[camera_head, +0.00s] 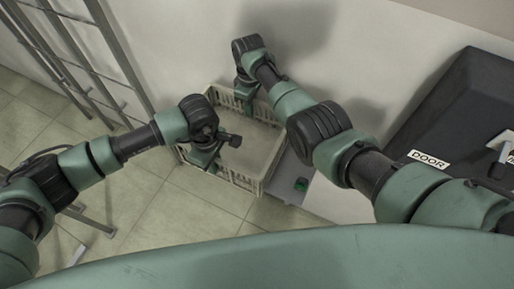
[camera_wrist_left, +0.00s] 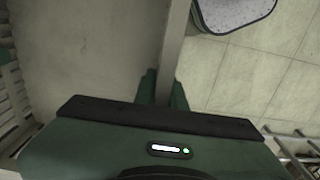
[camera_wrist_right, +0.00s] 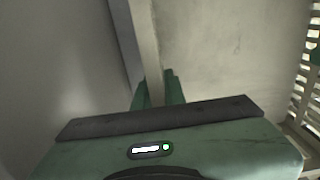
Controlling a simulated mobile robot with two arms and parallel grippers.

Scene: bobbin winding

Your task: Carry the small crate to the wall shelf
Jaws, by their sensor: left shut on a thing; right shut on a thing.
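The small crate (camera_head: 242,181) is pale beige with slatted walls, in the middle of the head view, and its visible floor is bare. My left gripper (camera_head: 204,160) is shut on its near left wall. In the left wrist view the fingers (camera_wrist_left: 162,88) pinch the crate's rim (camera_wrist_left: 174,45). My right gripper (camera_head: 245,94) is shut on the opposite wall, near the room wall. In the right wrist view the fingers (camera_wrist_right: 157,88) pinch that rim (camera_wrist_right: 148,40). A grey flat surface (camera_head: 286,188) shows beside the crate; I cannot tell whether it is the shelf.
A black box labelled DOOR (camera_head: 450,120) is at the right. A metal rack (camera_head: 85,55) stands at the left by the wall. Tiled floor (camera_head: 140,205) is open below. A speckled dark-rimmed pad (camera_wrist_left: 235,10) shows in the left wrist view.

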